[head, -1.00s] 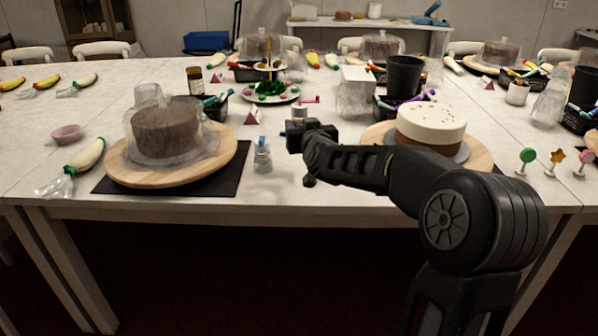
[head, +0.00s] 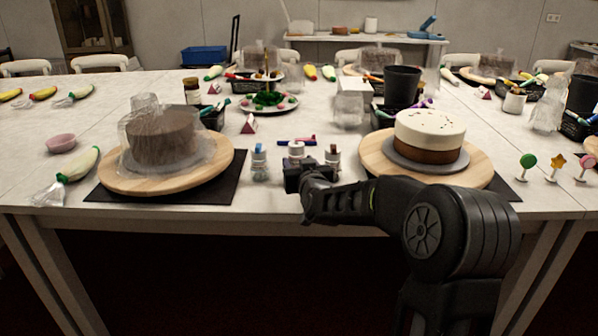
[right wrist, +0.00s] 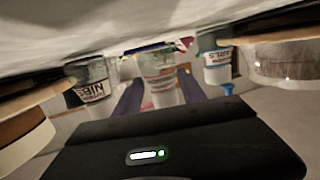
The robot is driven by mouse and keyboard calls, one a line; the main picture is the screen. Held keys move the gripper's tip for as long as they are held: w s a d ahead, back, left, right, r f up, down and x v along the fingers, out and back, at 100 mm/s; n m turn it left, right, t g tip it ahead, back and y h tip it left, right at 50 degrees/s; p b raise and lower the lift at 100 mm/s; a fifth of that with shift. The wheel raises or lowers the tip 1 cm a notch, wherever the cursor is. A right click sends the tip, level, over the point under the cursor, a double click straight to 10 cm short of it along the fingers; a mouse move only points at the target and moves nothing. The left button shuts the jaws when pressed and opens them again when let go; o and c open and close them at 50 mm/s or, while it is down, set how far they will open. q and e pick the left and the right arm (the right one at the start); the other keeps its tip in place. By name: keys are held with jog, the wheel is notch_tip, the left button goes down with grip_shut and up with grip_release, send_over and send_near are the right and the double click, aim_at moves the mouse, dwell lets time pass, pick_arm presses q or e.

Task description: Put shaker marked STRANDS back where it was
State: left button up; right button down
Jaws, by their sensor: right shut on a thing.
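My right gripper (head: 300,168) is shut on a small clear shaker with a pale lid (head: 296,150), above the front of the table between the two cakes. In the right wrist view the shaker (right wrist: 160,72) stands between the two fingers (right wrist: 160,92). Its marking cannot be read, and I cannot tell whether its base touches the table. A blue-topped shaker (head: 259,162) is on its left and another shaker (head: 332,156) on its right, both apart from it. In the right wrist view, one neighbour's label ends in "BIN" (right wrist: 92,85). My left gripper is out of view.
A plastic-covered brown cake stands on the left wooden turntable (head: 115,180). A white-and-brown cake (head: 430,135) stands on the right turntable (head: 375,160). Pens (head: 297,142) lie behind the shakers.

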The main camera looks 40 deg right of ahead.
jog(key=shift+f, duration=0.55)
jog(key=c, duration=1.1)
grip_release()
jog(key=shift+f, duration=0.2)
jog(key=o, duration=0.4)
jog(key=shift+o, duration=0.2)
jog(key=shift+r, duration=0.1)
